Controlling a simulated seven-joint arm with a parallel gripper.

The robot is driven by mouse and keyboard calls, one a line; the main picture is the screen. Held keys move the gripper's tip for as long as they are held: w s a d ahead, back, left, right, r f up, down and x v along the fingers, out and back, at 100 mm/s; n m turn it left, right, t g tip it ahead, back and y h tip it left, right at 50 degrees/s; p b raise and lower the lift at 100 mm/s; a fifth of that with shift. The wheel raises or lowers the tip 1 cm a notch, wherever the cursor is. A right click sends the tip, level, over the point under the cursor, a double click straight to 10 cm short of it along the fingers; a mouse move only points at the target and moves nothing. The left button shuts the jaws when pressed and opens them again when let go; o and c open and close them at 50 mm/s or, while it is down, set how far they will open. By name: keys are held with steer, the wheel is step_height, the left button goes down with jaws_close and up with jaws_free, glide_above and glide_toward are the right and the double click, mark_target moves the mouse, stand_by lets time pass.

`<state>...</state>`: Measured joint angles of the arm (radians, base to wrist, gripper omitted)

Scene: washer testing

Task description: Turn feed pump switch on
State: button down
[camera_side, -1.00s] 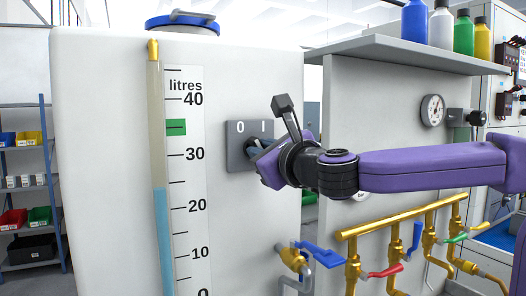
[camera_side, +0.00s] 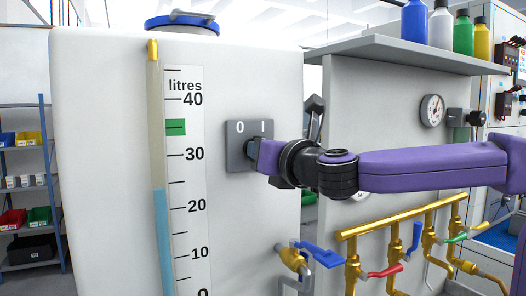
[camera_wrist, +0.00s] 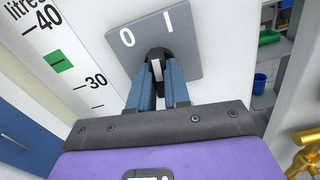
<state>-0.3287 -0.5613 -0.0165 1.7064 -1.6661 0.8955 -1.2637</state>
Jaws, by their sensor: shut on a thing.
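The feed pump switch is a grey plate (camera_side: 238,136) marked 0 and I on the front of the white tank (camera_side: 255,70), with a dark knob. In the wrist view the plate (camera_wrist: 187,35) is near the top centre, and the black knob (camera_wrist: 151,58) has a pale bar on its face. My gripper (camera_wrist: 158,75) is shut on the knob, one blue finger on each side of it. In the side view my gripper (camera_side: 253,151) covers most of the knob.
A litre scale (camera_side: 188,180) with a sight tube (camera_side: 160,215) stands left of the switch, its blue level a little above 20. Below right are brass pipes (camera_side: 400,222) with coloured valve handles. A shelf (camera_side: 400,52) with bottles is above right.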

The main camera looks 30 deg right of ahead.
steer(key=shift+d+m, duration=0.1)
steer(key=shift+m, duration=2)
steer(key=c, duration=1.1)
jaws_free()
steer(key=shift+w, duration=0.1)
steer(key=s, duration=1.7)
steer(key=shift+s, duration=0.3)
